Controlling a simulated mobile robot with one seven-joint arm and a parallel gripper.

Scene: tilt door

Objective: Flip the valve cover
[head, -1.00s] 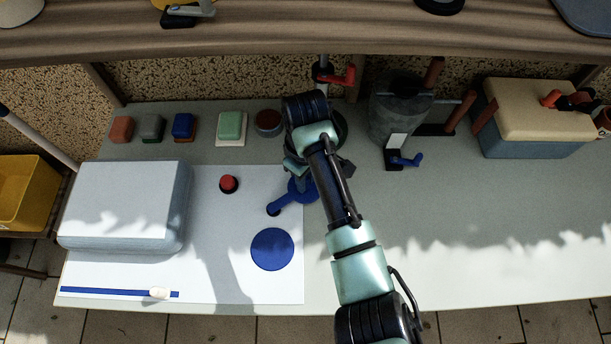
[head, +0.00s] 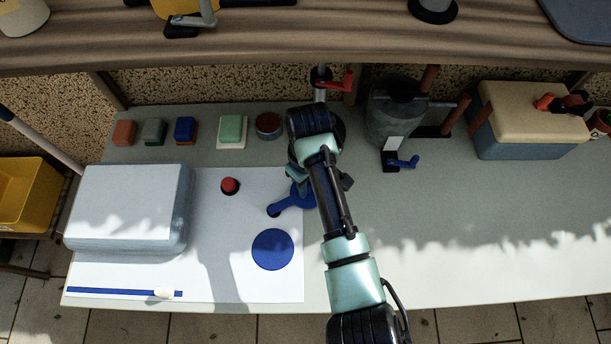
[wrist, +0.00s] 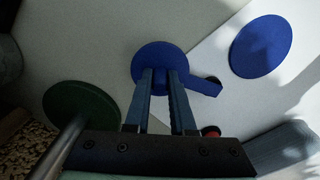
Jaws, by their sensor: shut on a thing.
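A blue round piece with a short arm (head: 293,198), which looks like the valve cover, lies at the right edge of the white sheet in the head view. My arm hides part of it. In the wrist view the blue piece (wrist: 150,58) is at the fingertips, its arm pointing to the lower right. My gripper (wrist: 162,72) is shut on this blue piece, with a gap between the fingers. The exact contact is hard to see. A dark green disc with a metal pipe (wrist: 82,106) stands left of my fingers in the wrist view.
A flat blue circle (head: 272,250) and a red button (head: 229,186) are on the white sheet (head: 215,275). A pale box (head: 128,208) stands left. A red valve handle (head: 340,82) and a grey cylinder (head: 392,115) stand behind. The table's right front is clear.

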